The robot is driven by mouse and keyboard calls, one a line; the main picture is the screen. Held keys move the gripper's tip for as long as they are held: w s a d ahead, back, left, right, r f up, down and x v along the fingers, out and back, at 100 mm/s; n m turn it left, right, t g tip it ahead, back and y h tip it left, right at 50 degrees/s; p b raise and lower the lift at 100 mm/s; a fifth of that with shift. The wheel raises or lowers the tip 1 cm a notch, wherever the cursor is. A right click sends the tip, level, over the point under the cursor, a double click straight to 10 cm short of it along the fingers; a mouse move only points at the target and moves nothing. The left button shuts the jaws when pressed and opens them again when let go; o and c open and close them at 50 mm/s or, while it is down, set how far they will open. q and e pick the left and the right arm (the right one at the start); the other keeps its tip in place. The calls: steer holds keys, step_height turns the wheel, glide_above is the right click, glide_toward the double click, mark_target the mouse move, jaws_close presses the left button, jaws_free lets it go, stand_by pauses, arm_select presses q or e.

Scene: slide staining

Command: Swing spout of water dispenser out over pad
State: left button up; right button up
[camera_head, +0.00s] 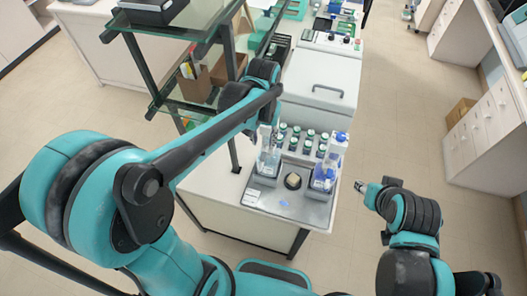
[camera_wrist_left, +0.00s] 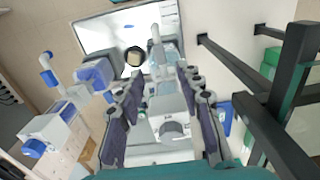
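A clear dispenser bottle (camera_head: 268,158) with a pale upright top stands on the left of a grey metal tray (camera_head: 302,208). A second dispenser (camera_head: 325,174) with a blue cap stands on the right. I cannot read which holds water. A round dark-rimmed beige pad (camera_head: 292,181) lies between them; it also shows in the left wrist view (camera_wrist_left: 134,57). My left gripper (camera_wrist_left: 162,77) is open, its fingers on either side of a pale dispenser; contact is unclear. Its fingers are hard to make out in the head view. My right gripper (camera_head: 366,187) hangs right of the table, its opening unclear.
Several small capped bottles (camera_head: 308,142) stand behind the tray. A white lidded machine (camera_head: 321,82) sits farther back. A dark-framed glass shelf (camera_head: 172,92) stands close left of my left forearm. Floor is open right of the table.

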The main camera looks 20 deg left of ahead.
mark_target(263, 156)
arm_select(q)
step_height(263, 156, down, 8)
steer(key=shift+r, duration=0.1)
steer(key=shift+s, duration=0.1)
steer(key=shift+c, duration=0.3)
jaws_close()
